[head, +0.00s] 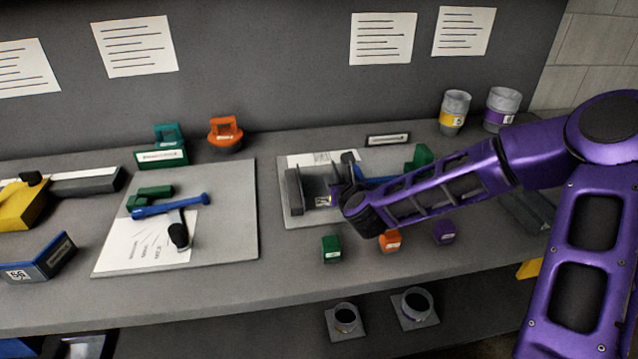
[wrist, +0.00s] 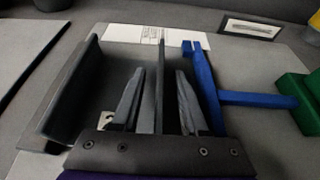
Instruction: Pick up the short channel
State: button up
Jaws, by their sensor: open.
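The short channel (head: 294,190) is a grey U-shaped metal piece lying on the right-hand grey board (head: 272,216) in the head view. In the wrist view, the channel (wrist: 72,92) has a tall wall at the left and a thinner upright wall near the middle. My gripper (wrist: 160,72) is open. Its two dark fingers stand on either side of that thinner wall, with small gaps showing. In the head view my gripper (head: 338,190) is at the channel's right side, and my wrist hides part of it.
A blue tool (wrist: 232,97) and a green tool (wrist: 306,100) lie just right of the channel. Small green (head: 331,248), orange (head: 390,240) and purple (head: 444,232) blocks stand along the front. Another board (head: 228,235) with tools lies at left.

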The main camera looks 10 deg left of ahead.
jog(key=shift+s, duration=0.1)
grip_shut()
dwell(1.3)
